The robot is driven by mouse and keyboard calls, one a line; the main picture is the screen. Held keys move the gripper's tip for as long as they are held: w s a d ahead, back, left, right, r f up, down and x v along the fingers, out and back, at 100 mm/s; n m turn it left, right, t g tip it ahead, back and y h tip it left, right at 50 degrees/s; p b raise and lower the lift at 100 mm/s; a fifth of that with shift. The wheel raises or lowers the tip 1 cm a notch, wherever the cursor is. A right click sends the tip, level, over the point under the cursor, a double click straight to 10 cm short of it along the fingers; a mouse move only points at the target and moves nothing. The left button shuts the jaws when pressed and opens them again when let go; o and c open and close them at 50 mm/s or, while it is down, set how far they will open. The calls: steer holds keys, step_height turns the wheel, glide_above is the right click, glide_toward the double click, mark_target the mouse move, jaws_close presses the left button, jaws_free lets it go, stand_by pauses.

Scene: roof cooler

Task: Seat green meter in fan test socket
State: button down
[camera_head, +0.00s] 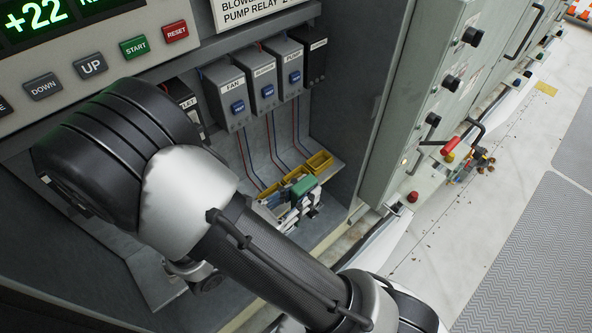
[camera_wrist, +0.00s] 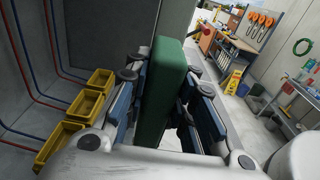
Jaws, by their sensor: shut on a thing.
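The green meter (camera_head: 303,187) is gripped between the blue-padded fingers of my gripper (camera_head: 296,203). In the wrist view the meter (camera_wrist: 163,88) stands as an upright slab between the pads of my gripper (camera_wrist: 162,105). Yellow sockets stand in a row on the cabinet ledge. The fan test socket (camera_head: 268,190) appears to be the leftmost, below the box labelled FAN (camera_head: 228,94), and is partly hidden by my gripper. The meter is in front of the row, apart from the sockets in the wrist view, where they lie to its left.
The other yellow sockets (camera_head: 320,161) (camera_head: 297,174) stand to the right. PUMP (camera_head: 288,66) and another relay box hang above, with red and blue wires running down. The cabinet side wall (camera_head: 350,95) bounds the bay on the right. The button panel (camera_head: 95,68) overhangs the upper left.

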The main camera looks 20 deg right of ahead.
steer(key=shift+w+a, duration=0.1)
steer(key=w+a+f+b, duration=0.1)
steer(key=w+f, duration=0.1)
steer(key=w, duration=0.3)
steer(key=w+a+f+b, duration=0.2)
steer(key=w, duration=0.3)
steer(key=shift+w+a+f+b, duration=0.15)
steer(key=shift+w+a+b, duration=0.15)
steer(key=shift+w, duration=0.1)
stand_by(1.2)
steer(key=shift+f, duration=0.3)
stand_by(1.4)
steer(key=c, duration=1.3)
jaws_free()
steer(key=shift+a, duration=0.1)
steer(key=v, duration=0.7)
steer(key=shift+a, duration=0.25)
